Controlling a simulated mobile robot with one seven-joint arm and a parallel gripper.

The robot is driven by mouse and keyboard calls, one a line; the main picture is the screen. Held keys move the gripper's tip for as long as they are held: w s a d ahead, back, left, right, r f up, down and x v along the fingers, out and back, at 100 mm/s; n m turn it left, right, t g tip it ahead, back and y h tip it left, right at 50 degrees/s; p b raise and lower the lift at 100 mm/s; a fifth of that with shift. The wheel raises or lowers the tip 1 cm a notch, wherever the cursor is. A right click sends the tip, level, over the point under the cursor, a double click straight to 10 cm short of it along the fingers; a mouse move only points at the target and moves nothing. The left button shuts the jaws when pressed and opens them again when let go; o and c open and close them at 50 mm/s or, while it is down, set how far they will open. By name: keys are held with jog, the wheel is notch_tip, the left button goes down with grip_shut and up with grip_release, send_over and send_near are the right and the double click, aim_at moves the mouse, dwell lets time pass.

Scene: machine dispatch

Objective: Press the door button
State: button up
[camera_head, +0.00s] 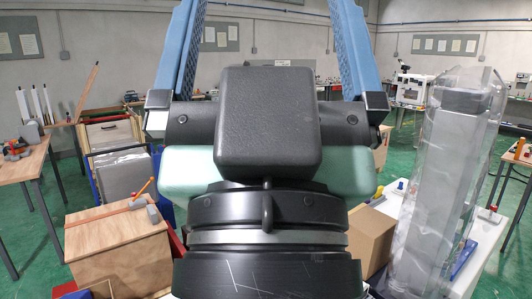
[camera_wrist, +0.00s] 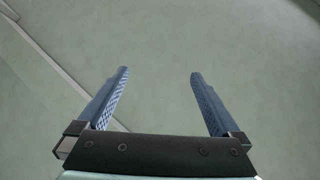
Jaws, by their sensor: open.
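My gripper (camera_head: 266,8) fills the middle of the head view, its two blue ridged fingers spread wide and pointing up past the top edge. In the wrist view my gripper (camera_wrist: 159,73) is open, with nothing between the fingers. Beyond the fingers is a plain grey-green surface (camera_wrist: 160,35); I cannot tell how far off it is or what it belongs to. I cannot make out a door button or a door in either view. My gripper and wrist hide the centre of the head view.
A wooden box (camera_head: 115,245) stands at lower left, and a wooden table (camera_head: 22,165) at far left. A tall transparent case with a grey column (camera_head: 445,190) stands close on the right, near a cardboard box (camera_head: 372,238). A white machine (camera_head: 410,88) is farther back. Green floor shows between tables.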

jog(key=shift+w, duration=0.1)
grip_shut()
dwell(0.4)
dwell(1.2)
